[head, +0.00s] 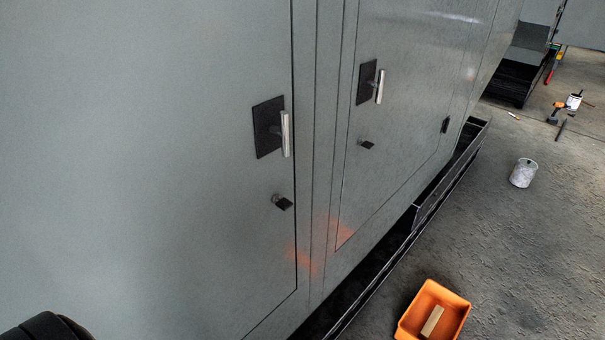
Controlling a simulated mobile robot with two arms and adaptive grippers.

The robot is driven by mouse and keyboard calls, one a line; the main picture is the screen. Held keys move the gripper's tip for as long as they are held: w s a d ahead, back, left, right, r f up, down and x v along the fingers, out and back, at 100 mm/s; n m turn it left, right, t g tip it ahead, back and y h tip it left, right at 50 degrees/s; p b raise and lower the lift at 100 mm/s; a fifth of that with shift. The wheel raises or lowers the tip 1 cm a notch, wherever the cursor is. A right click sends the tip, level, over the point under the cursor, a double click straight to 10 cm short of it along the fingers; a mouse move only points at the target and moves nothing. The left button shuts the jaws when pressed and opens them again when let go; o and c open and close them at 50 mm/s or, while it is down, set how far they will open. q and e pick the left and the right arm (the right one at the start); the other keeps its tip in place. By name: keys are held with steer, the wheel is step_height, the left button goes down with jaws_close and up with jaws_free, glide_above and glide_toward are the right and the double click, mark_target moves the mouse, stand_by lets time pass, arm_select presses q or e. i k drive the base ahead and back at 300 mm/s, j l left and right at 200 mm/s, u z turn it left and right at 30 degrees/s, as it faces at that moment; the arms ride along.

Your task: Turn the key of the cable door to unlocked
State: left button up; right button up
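Two grey doors are set in the enclosure wall, and no label shows which is the cable door. The nearer door (200,160) has a black plate with a silver upright handle (285,134). Below the handle a small black key (283,203) sticks out of a round lock. The farther door (400,120) has a like handle (380,87) and a black key (367,145) below it. Both doors look closed. The frame does not clearly show whether either key is at locked or unlocked. Neither of my grippers is in view.
A dark rounded part, likely mine, shows at the bottom left corner. A black ledge (400,245) runs along the wall's foot. An orange bin (460,308) with a wooden block (433,320), a white bucket (524,173) and tools (560,108) stand on the floor.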

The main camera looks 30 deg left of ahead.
mark_target(284, 204)
steer(key=i+z, duration=0.5)
steer(key=i+j+z, duration=0.25)
steer(key=i+z, duration=0.25)
steer(key=i, duration=0.1)
